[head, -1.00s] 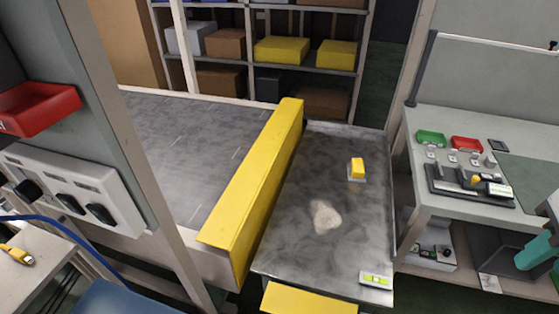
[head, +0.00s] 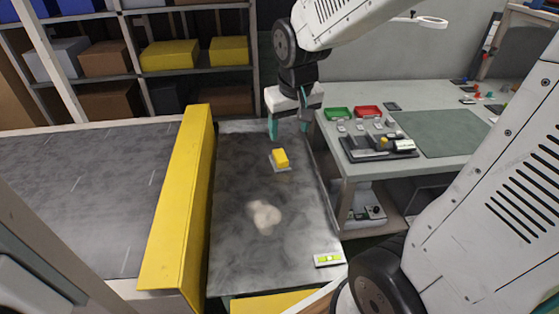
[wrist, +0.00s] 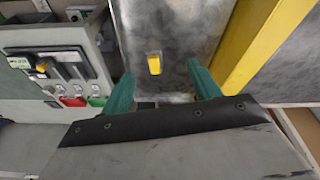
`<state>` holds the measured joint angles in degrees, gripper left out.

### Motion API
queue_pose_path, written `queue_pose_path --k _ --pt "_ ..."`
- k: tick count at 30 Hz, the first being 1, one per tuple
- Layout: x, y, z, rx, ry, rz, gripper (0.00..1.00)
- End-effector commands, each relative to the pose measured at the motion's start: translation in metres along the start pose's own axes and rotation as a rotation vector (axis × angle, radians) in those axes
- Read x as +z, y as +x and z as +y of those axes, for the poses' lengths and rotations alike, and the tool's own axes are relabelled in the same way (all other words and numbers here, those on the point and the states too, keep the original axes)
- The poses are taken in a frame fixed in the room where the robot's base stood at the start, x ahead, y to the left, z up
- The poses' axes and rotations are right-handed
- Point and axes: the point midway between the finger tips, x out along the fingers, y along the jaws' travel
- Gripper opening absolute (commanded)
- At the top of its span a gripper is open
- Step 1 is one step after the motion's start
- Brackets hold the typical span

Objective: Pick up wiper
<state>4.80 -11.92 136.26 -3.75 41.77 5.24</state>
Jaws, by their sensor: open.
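The wiper (head: 281,158) is a small yellow block on a pale flat base. It lies on the grey metal pan (head: 232,184), towards the far right part of it. My gripper (head: 289,127) is open and empty, with teal fingers pointing down above the pan's far end, beyond the wiper in the head view. In the wrist view the wiper (wrist: 154,63) shows between my two spread teal fingers (wrist: 160,75), apart from both. I cannot tell the exact height of the fingertips over the pan.
A pale powdery patch (head: 264,216) lies on the pan, and a small level-like piece (head: 329,259) at its near right corner. A raised yellow rail (head: 178,215) runs along the left side. A workbench (head: 345,166) with trays and tools stands close on the right.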

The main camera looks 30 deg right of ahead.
Motion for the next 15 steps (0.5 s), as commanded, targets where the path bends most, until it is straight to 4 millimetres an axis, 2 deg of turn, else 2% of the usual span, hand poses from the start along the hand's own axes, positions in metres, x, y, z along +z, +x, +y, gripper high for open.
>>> queue_pose_path --k 1,6,12,15 --pt "-0.018 0.023 0.004 0.005 0.015 0.002 0.62" --pt "-0.070 0.096 0.019 0.013 0.059 0.053 0.62" --pt "-0.106 0.177 0.036 0.012 0.101 0.107 0.62" --pt "-0.115 0.204 0.042 0.010 0.114 0.126 0.62"
